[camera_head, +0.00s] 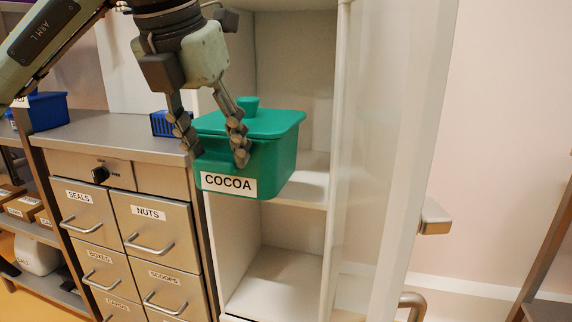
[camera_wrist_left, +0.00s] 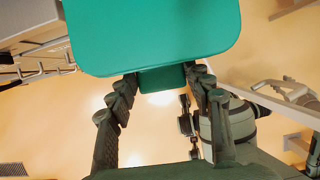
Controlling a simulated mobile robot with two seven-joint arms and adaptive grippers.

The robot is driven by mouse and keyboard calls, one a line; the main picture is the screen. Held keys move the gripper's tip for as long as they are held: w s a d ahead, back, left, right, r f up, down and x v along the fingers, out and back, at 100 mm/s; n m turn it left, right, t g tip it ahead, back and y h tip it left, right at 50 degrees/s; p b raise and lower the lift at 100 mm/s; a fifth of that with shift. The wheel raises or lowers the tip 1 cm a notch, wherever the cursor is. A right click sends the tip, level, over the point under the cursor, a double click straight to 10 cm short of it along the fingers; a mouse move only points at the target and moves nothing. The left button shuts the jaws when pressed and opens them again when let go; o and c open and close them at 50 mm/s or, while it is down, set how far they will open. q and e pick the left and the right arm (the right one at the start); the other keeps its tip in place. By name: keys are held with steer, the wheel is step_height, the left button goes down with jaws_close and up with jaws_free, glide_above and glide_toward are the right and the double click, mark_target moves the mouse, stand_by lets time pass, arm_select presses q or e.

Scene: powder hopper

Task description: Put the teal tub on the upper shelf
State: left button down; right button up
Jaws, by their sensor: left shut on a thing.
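The teal tub (camera_head: 273,160) is a lidded green-teal box with a knob on top and a white label reading COCOA. My left gripper (camera_head: 216,158) is shut on its near-left side and holds it upright in front of the open white cabinet. In the left wrist view the tub (camera_wrist_left: 155,32) fills the top middle, with the gripper's fingers (camera_wrist_left: 160,88) on both sides of a small teal part of it. The cabinet's upper shelf (camera_head: 312,188) shows partly behind and below the tub. My right gripper does not show in the head view.
The cabinet door (camera_head: 385,150) stands open at right, with a handle (camera_head: 433,217) on it. Below the shelf, the cabinet's lower compartment (camera_head: 275,275) looks empty.

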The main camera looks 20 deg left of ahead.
arm_select(q)
steer(key=w, duration=0.4)
steer(key=shift+w+r+p, duration=0.2)
steer(key=shift+w+p, duration=0.1)
steer(key=w, duration=0.4)
steer(key=w+p, duration=0.1)
steer(key=w, duration=0.4)
steer(key=w+p, duration=0.1)
steer(key=w, duration=0.4)
steer(key=shift+w+d, duration=0.2)
steer(key=shift+d, duration=0.15)
steer(key=f, duration=0.5)
steer(key=f+p, duration=0.1)
steer(key=f, duration=0.1)
steer(key=shift+w+f, duration=0.15)
steer(key=shift+w, duration=0.2)
steer(key=c, duration=0.6)
jaws_free()
steer(key=shift+c, duration=0.2)
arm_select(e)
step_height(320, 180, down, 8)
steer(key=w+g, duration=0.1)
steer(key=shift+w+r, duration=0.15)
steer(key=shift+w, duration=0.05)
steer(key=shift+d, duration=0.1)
